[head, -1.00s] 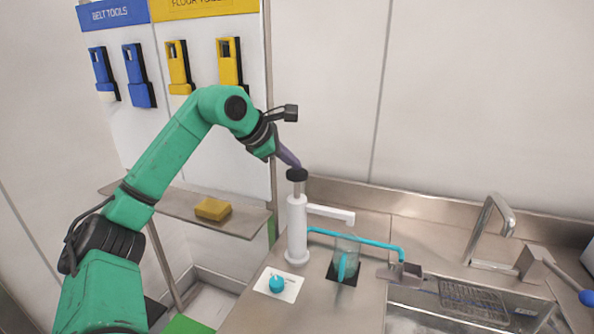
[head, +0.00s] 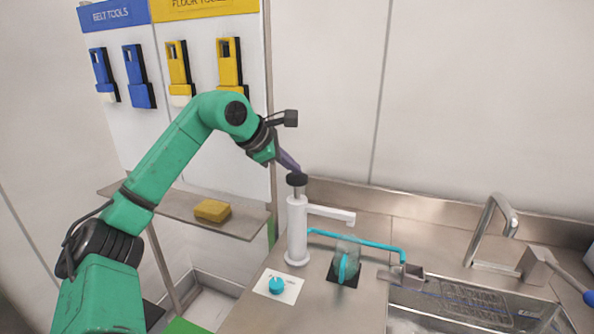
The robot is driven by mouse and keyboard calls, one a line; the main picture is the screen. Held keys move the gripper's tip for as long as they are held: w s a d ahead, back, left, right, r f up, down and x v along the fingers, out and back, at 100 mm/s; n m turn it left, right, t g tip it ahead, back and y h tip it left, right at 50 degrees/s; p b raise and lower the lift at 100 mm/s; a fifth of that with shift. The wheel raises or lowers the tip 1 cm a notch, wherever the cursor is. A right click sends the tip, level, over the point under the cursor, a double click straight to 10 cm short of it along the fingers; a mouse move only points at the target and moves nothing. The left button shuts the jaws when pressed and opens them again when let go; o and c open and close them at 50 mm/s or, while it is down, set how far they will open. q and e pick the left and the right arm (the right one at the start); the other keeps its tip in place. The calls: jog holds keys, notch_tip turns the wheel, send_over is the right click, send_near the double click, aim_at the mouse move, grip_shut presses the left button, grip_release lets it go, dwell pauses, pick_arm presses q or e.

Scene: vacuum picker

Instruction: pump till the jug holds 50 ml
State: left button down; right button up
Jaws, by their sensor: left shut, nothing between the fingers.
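The white pump (head: 297,230) stands upright on the steel counter, with its spout pointing right and a black knob (head: 297,179) on top. My left gripper (head: 295,168) is shut and empty, its purple fingertips at the top of the knob, touching it or very close. The clear jug (head: 347,253) stands on a black square pad right of the pump, near the spout's end. A blue shape shows in or behind the jug; its liquid level cannot be read. My right gripper is not in view.
A blue tube (head: 375,243) runs behind the jug to a small steel block (head: 408,272) at the sink's edge. A blue dial (head: 276,285) on a white plate lies in front of the pump. A yellow sponge (head: 212,210) lies on the left shelf.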

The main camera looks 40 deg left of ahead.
pick_arm(q)
jog(key=shift+f+b, duration=0.9)
jog(key=shift+f, duration=0.2)
dwell(0.5)
dwell(0.3)
jog(key=shift+a+r+p, duration=0.1)
jog(key=shift+r+p, duration=2.45)
jog(key=shift+p, duration=0.15)
jog(key=shift+r, duration=0.1)
notch_tip(320, 180, up, 5)
jog(key=p, duration=0.5)
